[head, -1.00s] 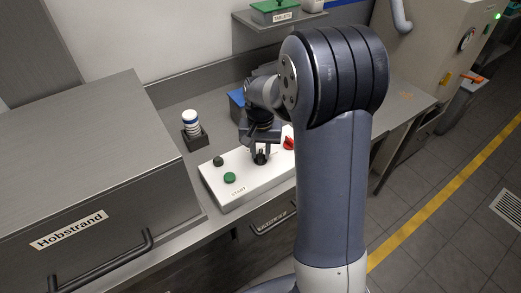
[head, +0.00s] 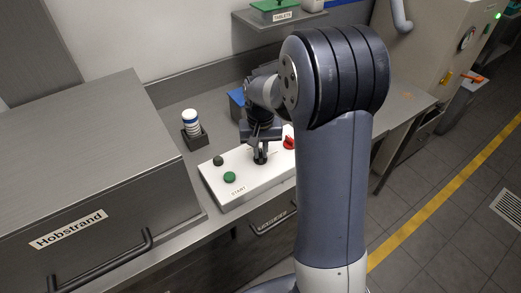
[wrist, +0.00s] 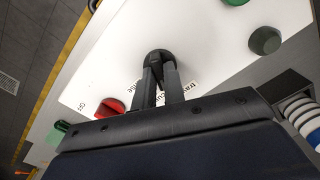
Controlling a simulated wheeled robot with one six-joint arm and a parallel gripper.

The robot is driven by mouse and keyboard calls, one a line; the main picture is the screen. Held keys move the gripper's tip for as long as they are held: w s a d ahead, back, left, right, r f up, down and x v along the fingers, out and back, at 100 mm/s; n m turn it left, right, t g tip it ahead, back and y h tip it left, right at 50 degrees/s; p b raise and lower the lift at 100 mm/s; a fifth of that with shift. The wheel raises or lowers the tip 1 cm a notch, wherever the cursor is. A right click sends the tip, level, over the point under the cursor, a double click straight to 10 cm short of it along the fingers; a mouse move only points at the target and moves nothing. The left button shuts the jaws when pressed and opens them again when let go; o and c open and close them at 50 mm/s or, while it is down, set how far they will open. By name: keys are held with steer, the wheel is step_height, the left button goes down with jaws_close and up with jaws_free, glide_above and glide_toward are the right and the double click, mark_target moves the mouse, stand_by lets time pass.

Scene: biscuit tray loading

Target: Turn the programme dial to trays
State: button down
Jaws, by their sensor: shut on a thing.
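The black programme dial (head: 260,161) stands on the white control panel (head: 255,181). In the wrist view the dial (wrist: 158,54) shows just beyond my fingertips, with small printed labels beside it, partly hidden by the fingers; the letters "tra" can be made out. My gripper (head: 260,153) points down at the panel and is shut on the dial; the wrist view shows both fingers (wrist: 161,70) against it. Which label the dial points to cannot be told.
The panel also bears a green START button (head: 229,177), a dark button (head: 218,160) and a red switch (head: 289,143). A white-and-blue striped column (head: 191,122) stands behind it in a dark holder. The steel Hobstrand machine (head: 90,180) is at left.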

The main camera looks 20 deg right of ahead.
mark_target(261, 153)
steer(key=n, duration=0.5)
steer(key=shift+n, duration=0.4)
stand_by(0.3)
steer(key=c, duration=1.5)
jaws_free()
steer(key=shift+r, duration=0.1)
step_height(261, 153, up, 11)
steer(key=shift+f+b, duration=0.15)
steer(key=shift+b, duration=0.5)
